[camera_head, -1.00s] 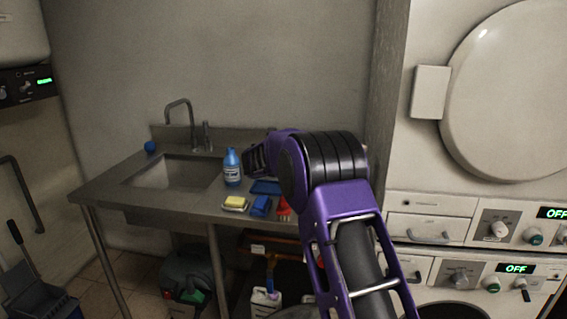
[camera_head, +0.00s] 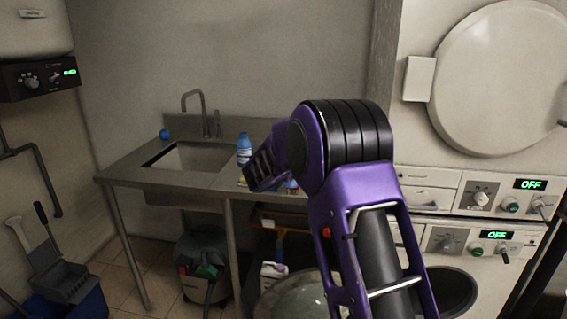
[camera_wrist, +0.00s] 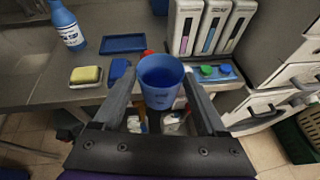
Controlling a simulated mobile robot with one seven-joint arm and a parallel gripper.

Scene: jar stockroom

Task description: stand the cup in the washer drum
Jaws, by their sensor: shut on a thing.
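The blue cup (camera_wrist: 161,70) is in the wrist view, between the two dark fingers of my gripper (camera_wrist: 156,86). My gripper is shut on it, with its open mouth facing up toward the camera. The cup is held above the floor gap at the counter's front edge. In the head view the cup is hidden behind my arm. The washer drum (camera_head: 452,290) shows as a dark round opening at the lower right, partly cut off by the frame. A round glass door (camera_head: 293,297) stands open left of it, partly behind my arm.
A steel sink counter (camera_head: 125,170) stands at the left, with a blue bottle (camera_head: 244,149). In the wrist view, a sponge (camera_wrist: 86,75), a blue tray (camera_wrist: 124,43) and several dispensers (camera_wrist: 184,27) sit on the counter. A closed dryer door (camera_head: 500,78) is above the washer.

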